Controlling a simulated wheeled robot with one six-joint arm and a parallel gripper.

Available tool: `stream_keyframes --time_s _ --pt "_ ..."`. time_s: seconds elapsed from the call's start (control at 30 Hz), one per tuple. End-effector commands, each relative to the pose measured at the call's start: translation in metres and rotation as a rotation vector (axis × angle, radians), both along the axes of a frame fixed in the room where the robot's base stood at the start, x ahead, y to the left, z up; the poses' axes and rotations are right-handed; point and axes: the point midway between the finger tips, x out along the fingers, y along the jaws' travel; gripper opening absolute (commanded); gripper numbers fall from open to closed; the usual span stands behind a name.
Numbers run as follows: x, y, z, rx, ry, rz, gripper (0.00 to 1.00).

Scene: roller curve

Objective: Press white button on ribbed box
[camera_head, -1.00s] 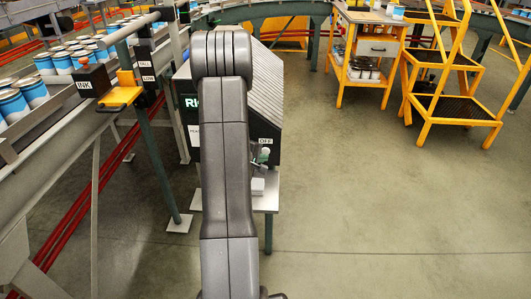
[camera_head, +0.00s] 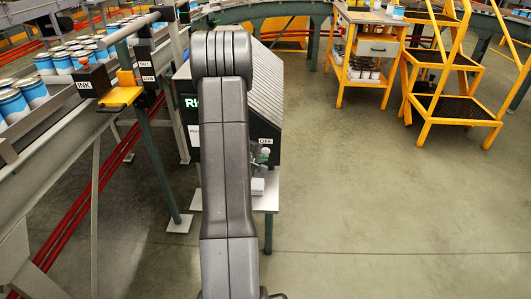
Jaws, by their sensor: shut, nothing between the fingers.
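The ribbed box (camera_head: 268,95) stands on a small table (camera_head: 267,203) in the centre of the head view, with slanted grey ribs on its upper face. Its dark front carries a partly covered green sign (camera_head: 190,103) and a label reading OFF (camera_head: 265,141). A small green and grey part (camera_head: 263,155) shows just below that label; I cannot tell what it is. My own arm stands upright in front of the box and covers the middle of its front. I cannot make out the white button. My gripper is hidden behind the arm.
A conveyor with blue and white cans (camera_head: 33,91) runs along the left, with a yellow bracket (camera_head: 122,94) on its rail. A yellow cart (camera_head: 366,45) and yellow steps (camera_head: 446,100) stand at the back right. The floor (camera_head: 390,210) on the right is clear.

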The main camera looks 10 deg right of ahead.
Motion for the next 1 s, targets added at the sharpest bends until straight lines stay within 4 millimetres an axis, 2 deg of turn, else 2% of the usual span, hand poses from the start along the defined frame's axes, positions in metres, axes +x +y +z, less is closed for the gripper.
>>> stream_keyframes --time_s 0.67,1.0 --pt "0.0001 0.0000 -0.0002 0.000 0.000 0.000 0.00" --pt "0.0075 -0.0019 -0.0013 0.000 -0.002 0.000 0.00"
